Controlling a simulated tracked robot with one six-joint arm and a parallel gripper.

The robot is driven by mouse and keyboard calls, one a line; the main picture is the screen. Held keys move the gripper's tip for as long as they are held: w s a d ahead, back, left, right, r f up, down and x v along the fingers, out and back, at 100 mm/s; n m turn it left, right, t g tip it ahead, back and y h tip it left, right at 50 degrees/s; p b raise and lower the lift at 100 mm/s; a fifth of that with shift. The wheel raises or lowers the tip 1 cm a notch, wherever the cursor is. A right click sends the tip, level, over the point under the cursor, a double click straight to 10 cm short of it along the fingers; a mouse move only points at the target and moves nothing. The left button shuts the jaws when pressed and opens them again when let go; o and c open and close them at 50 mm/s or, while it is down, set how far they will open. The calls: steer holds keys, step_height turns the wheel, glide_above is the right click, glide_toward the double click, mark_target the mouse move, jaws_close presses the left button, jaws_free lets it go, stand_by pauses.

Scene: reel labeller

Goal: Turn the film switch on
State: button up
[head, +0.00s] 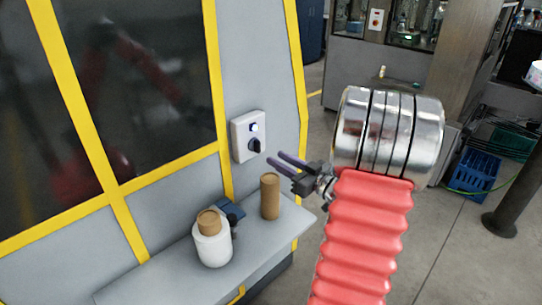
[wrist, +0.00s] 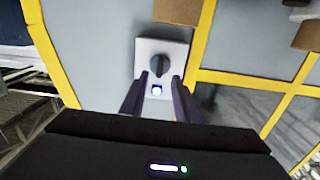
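The film switch is a black rotary knob (head: 254,146) on a white box (head: 240,139) fixed to the grey machine panel. A small lit white-blue lamp (head: 254,127) sits above the knob in the head view. In the wrist view the knob (wrist: 159,65) and the lamp (wrist: 156,90) show between and beyond my fingers. My gripper (head: 275,163) is open and empty, to the right of the switch box and apart from it. In the wrist view its two dark fingers (wrist: 159,95) point toward the box, with a gap between them.
A grey shelf (head: 160,280) below the switch holds a white reel (head: 212,248) with a brown core, a brown cardboard tube (head: 269,196) and a small dark blue device (head: 230,211). Yellow frame bars (head: 216,75) edge the dark windows. Blue crates (head: 474,172) stand on the floor at right.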

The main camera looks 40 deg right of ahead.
steer(key=s, duration=0.6)
steer(key=shift+s, duration=0.15)
stand_by(0.4)
steer(key=s+d+f+m+g+h, duration=0.5)
steer(key=s+d+f+g+h, duration=0.3)
steer(key=d+f, duration=0.3)
steer(key=a+r+n+g+y, duration=0.1)
steer(key=a+r, duration=0.3)
steer(key=a, duration=1.2)
steer(key=s+a+r+n+g+y, duration=0.1)
steer(key=a+r+y, duration=0.3)
steer(key=a, duration=1.2)
steer(key=s+a+r+n+g+y, duration=0.1)
steer(key=a+r, duration=0.5)
steer(key=a, duration=1)
steer(key=shift+a+n+g+y, duration=0.35)
steer(key=shift+n+g+y, duration=0.35)
steer(key=shift+n, duration=0.2)
